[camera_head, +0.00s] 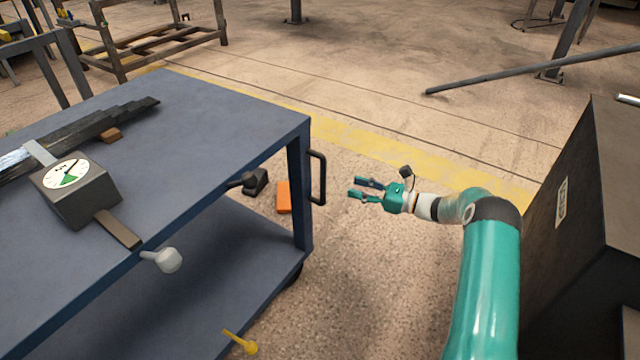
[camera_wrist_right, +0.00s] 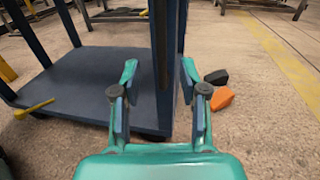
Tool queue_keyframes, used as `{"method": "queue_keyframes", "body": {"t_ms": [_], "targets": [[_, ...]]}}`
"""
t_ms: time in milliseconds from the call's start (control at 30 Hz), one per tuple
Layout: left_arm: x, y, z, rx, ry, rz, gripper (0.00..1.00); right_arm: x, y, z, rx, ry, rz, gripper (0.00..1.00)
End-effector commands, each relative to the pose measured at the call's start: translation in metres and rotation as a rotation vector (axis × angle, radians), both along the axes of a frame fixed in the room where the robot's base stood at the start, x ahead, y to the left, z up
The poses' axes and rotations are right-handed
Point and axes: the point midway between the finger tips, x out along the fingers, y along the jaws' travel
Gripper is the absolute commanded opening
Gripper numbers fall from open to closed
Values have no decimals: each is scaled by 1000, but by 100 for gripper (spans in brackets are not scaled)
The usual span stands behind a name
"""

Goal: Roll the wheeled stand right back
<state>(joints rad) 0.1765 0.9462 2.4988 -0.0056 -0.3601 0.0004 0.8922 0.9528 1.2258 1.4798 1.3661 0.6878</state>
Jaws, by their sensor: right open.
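The wheeled stand (camera_head: 215,125) is a blue two-level cart on the left of the head view. A dark upright handle (camera_head: 320,178) is fixed to its right corner post. My right gripper (camera_head: 358,188) is open and empty, a short way to the right of the handle, with its fingers pointing at it. In the right wrist view the stand's lower shelf (camera_wrist_right: 88,78) shows, and a dark vertical bar (camera_wrist_right: 161,45) stands between the open fingers (camera_wrist_right: 157,75) in the picture. One dark wheel (camera_head: 294,273) shows under the corner. My left gripper is out of view.
A grey gauge box (camera_head: 80,195) and dark stepped bars (camera_head: 95,130) lie on the stand's top. An orange block (camera_head: 284,197) and a black object (camera_head: 258,181) are on the floor behind it. A dark cabinet (camera_head: 575,225) stands at right. Open floor (camera_head: 400,270) lies between.

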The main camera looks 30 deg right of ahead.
Motion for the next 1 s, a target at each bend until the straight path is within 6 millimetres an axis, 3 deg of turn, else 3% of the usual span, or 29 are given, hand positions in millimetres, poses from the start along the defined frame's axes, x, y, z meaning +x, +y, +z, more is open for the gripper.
{"method": "queue_keyframes", "body": {"t_ms": [300, 500, 933, 1000], "targets": [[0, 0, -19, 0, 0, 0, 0, 57, 40, -3, -1, -1, 5, 43], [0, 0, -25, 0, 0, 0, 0, 80, 54, -2, -1, -1, 2, 43], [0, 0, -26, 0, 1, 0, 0, 89, 60, -1, -1, 1, 2, 43], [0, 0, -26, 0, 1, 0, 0, 89, 60, -1, -1, 1, 2, 35]]}}
